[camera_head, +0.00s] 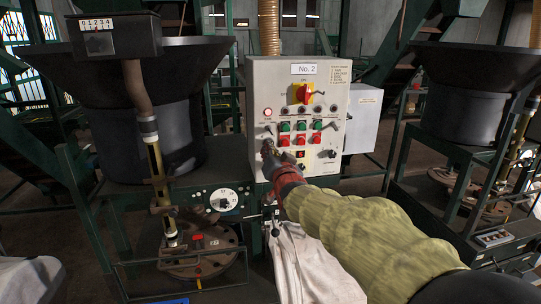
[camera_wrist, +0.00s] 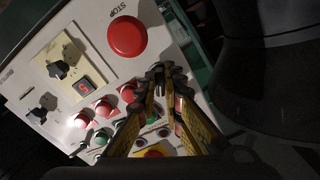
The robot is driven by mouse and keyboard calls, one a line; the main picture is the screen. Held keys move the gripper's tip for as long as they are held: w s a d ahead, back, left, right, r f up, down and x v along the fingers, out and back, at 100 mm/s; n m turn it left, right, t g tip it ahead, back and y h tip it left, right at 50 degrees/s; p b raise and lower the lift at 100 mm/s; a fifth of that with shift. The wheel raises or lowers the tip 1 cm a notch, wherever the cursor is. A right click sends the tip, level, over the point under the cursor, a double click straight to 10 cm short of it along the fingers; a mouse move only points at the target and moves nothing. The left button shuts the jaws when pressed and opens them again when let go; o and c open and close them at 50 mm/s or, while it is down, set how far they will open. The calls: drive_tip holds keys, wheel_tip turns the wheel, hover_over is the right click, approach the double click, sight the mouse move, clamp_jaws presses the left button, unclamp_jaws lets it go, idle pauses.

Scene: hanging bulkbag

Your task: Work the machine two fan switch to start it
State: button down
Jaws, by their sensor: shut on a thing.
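The machine two control panel (camera_head: 257,85) is a pale box labelled "No. 2", with a red and yellow rotary switch (camera_head: 304,93) and rows of green and red buttons (camera_head: 284,140). My gripper (camera_head: 267,148) is at the panel's left side, left of the button rows. In the wrist view my gripper (camera_wrist: 165,75) has its fingertips together near the panel's edge, beside the large red STOP button (camera_wrist: 127,37). It is shut on a small dark part, apparently the fan switch; the fingers hide most of it, so its setting cannot be read.
Two dark knobs, one (camera_wrist: 62,68) beside a red digit display (camera_wrist: 83,88), sit farther along the panel. A black hopper (camera_head: 155,130) stands left and another (camera_head: 455,90) right. A white cloth bag (camera_head: 305,265) hangs below my arm. A grey box (camera_head: 363,118) adjoins the panel.

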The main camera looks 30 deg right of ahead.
drive_tip(key=shift+m, duration=0.3)
drive_tip(key=c, duration=2)
unclamp_jaws()
drive_tip(key=shift+o, duration=0.4)
drive_tip(key=v, duration=1.2)
